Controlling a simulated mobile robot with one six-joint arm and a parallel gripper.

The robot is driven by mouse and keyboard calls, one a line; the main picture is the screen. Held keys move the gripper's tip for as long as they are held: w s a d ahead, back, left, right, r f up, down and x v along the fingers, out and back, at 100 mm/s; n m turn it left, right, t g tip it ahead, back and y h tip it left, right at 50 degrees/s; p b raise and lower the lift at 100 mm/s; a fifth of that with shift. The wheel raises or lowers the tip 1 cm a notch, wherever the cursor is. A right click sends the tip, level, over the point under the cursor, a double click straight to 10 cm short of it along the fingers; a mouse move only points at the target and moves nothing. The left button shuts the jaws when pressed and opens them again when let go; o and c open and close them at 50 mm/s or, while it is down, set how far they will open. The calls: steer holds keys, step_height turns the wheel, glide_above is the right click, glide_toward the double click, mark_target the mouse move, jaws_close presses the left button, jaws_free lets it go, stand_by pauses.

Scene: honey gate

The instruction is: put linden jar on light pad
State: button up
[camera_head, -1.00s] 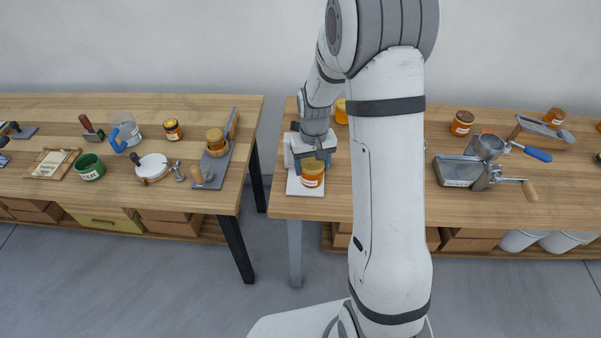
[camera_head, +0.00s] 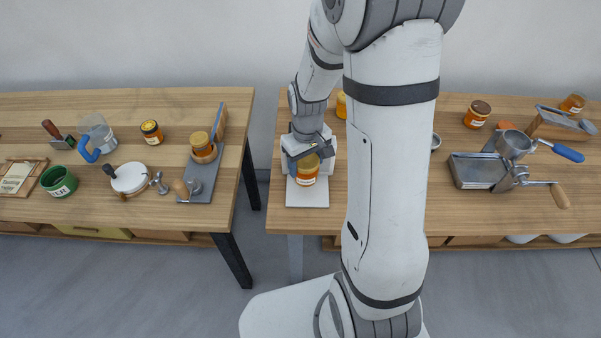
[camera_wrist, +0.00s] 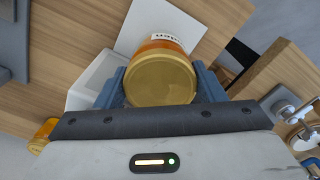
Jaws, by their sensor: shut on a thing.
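An amber honey jar (camera_head: 307,170) with a gold lid is between the blue fingers of my gripper (camera_head: 304,163) at the left end of the right-hand table. The wrist view shows its round lid (camera_wrist: 161,80) close up, with a finger on each side; its label is only partly visible. The white pad (camera_head: 307,197) lies on that table, its front part bare in front of the jar. In the wrist view the pad (camera_wrist: 138,25) shows beyond the jar. I cannot tell whether the jar touches the pad.
Another amber jar (camera_head: 341,106) stands behind my gripper. A metal grinder (camera_head: 495,165) is on the right. A gap separates the tables.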

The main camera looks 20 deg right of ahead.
steer(key=shift+d+f, duration=0.15)
steer(key=shift+f, duration=2.05)
steer(key=shift+f, duration=0.2)
steer(key=o, duration=1.3)
steer(key=shift+r, duration=0.1)
